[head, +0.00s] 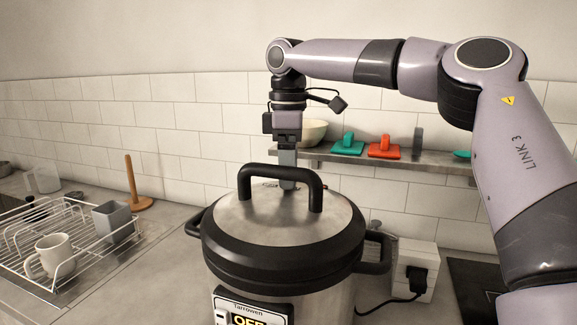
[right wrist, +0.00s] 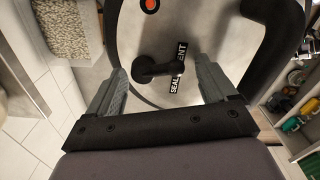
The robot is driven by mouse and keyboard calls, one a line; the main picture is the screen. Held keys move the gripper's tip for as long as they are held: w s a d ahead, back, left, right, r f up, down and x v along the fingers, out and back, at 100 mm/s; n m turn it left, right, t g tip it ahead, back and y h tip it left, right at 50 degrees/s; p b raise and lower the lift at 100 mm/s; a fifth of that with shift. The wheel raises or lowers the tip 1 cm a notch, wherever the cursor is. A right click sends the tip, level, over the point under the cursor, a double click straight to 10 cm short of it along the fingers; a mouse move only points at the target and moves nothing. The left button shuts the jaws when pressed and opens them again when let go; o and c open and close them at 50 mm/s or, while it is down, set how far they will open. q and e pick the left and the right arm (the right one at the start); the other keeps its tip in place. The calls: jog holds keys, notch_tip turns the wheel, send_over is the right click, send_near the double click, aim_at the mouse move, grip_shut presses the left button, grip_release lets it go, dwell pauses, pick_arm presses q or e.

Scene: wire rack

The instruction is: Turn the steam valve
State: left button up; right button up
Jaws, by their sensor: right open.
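A steel pressure cooker with a black rim stands on the counter, its lid (head: 250,222) closed and its arched black handle (head: 280,172) on top. In the right wrist view the black steam valve (right wrist: 150,68) sits on the lid (right wrist: 195,30) beside a label reading SEAL and VENT. Its lever points toward the label. My right gripper (right wrist: 162,80) is open, pointing down, with one finger on each side of the valve. I cannot tell whether they touch it. In the head view my right gripper (head: 288,183) is behind the handle, which partly hides its tips. My left gripper is not in view.
The lid handle (right wrist: 270,55) is close to the right finger. A wire rack (head: 75,270) with a white mug (head: 52,255) and a grey cup (head: 112,222) stands at left. A wall shelf (head: 410,163) runs behind the cooker. A plugged-in outlet box (head: 415,268) is at right.

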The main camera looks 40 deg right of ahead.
jog(key=shift+f, duration=0.1)
jog(key=c, duration=0.9)
jog(key=shift+f+m, duration=0.1)
jog(key=shift+m, duration=0.2)
jog(key=m, duration=0.3)
jog(key=shift+w+a, duration=0.25)
jog(key=shift+w+a+f+m, duration=0.1)
jog(key=shift+w+m, duration=0.05)
jog(key=shift+m, duration=0.85)
jog(key=shift+w+a+m, duration=0.1)
jog(key=shift+w+m, duration=0.05)
jog(key=shift+m, duration=0.85)
